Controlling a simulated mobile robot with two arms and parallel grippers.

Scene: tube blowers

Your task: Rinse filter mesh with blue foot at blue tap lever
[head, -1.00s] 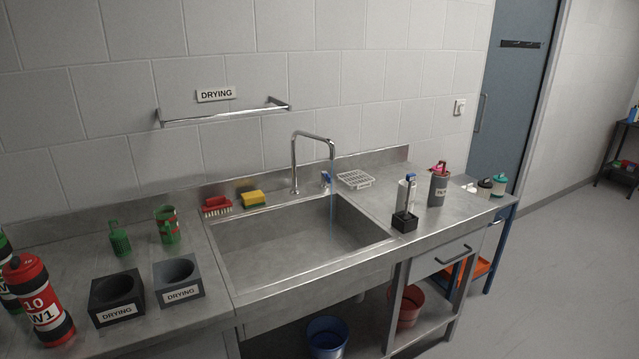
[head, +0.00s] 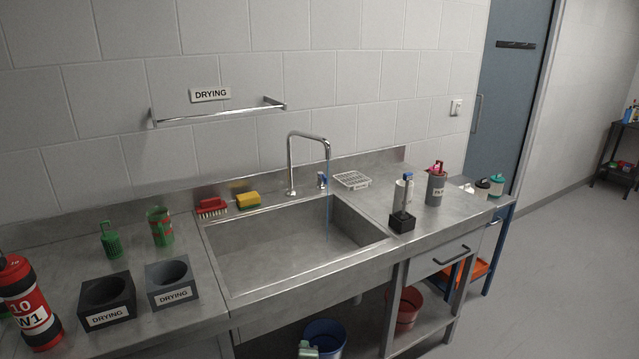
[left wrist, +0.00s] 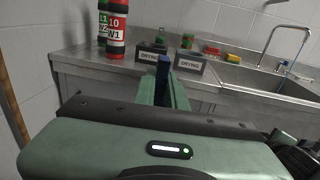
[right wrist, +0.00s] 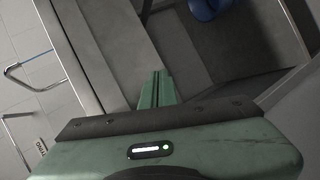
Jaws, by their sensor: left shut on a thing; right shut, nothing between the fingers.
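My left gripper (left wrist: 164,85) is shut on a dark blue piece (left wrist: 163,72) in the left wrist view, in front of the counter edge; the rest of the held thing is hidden. This gripper is not in the head view. The blue tap lever (head: 322,180) stands at the foot of the curved tap (head: 291,165) behind the sink. A thin stream of water (head: 328,200) falls from the spout into the sink (head: 275,250). My right gripper (head: 308,349) shows at the bottom of the head view, in front of the sink unit; it is shut and empty in the right wrist view (right wrist: 156,88).
Two dark DRYING holders (head: 108,300) (head: 172,284), green meshes (head: 110,241) (head: 160,226) and a red W1 bottle (head: 30,300) stand left of the sink. Right are a wire rack (head: 351,181), black stand (head: 402,222) and grey canister (head: 436,188). Buckets (head: 325,335) (head: 409,305) sit below.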

